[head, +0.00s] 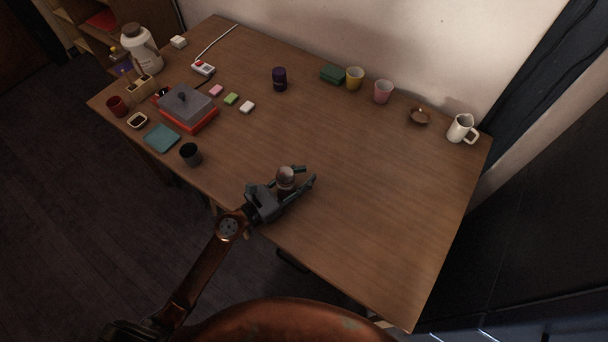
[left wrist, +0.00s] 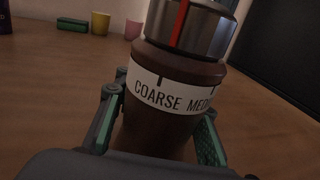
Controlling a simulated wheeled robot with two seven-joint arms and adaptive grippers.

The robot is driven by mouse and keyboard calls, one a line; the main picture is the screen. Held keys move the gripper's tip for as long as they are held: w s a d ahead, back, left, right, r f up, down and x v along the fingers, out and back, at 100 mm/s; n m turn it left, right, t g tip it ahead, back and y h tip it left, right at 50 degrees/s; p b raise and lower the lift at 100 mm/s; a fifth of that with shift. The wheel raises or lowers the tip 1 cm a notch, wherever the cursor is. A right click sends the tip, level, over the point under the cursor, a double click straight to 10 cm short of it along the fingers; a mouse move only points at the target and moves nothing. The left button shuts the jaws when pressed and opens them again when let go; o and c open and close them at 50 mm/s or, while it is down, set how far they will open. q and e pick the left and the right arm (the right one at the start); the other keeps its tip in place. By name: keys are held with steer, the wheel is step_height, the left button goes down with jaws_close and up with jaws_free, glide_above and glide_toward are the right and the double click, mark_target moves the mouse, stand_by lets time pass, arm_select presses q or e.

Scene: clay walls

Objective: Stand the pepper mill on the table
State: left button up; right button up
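The pepper mill (head: 286,174) is near the front edge of the wooden table, between the fingers of my left gripper (head: 307,174). In the left wrist view the brown mill (left wrist: 165,125) has a metal top with a red stripe and a white band reading "COARSE MED". It looks about upright. My left gripper (left wrist: 160,132) has a finger against each side of the mill and appears shut on it. The mill's base is hidden, so I cannot tell whether it touches the table (head: 370,200). My right gripper is not in view.
A dark cup (head: 190,154) and a teal cloth (head: 161,139) lie to the left. A dark purple canister (head: 279,79), yellow cup (head: 355,78), pink cup (head: 383,92), small bowl (head: 419,116) and white mug (head: 460,129) stand farther back. The table's right half is mostly clear.

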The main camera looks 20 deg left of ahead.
mark_target(280, 193)
arm_select(q)
steer(key=shift+o, duration=1.1)
step_height(280, 193, down, 2)
steer(key=shift+s+d+f, duration=0.1)
steer(key=shift+s+d, duration=0.05)
steer(key=shift+r+p, duration=0.55)
steer(key=shift+r, duration=0.1)
steer(key=shift+s+a+f+g, duration=0.15)
steer(key=shift+s+a+g, duration=0.15)
steer(key=shift+s+a, duration=0.1)
steer(key=v, duration=0.9)
steer(key=shift+s+a+r+b, duration=0.25)
steer(key=shift+a+r+b, duration=0.05)
steer(key=shift+s+a+r, duration=0.1)
steer(key=shift+s+a, duration=0.15)
steer(key=shift+s, duration=0.1)
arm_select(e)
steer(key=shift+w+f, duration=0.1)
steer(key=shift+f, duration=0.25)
arm_select(q)
steer(key=shift+r, duration=0.1)
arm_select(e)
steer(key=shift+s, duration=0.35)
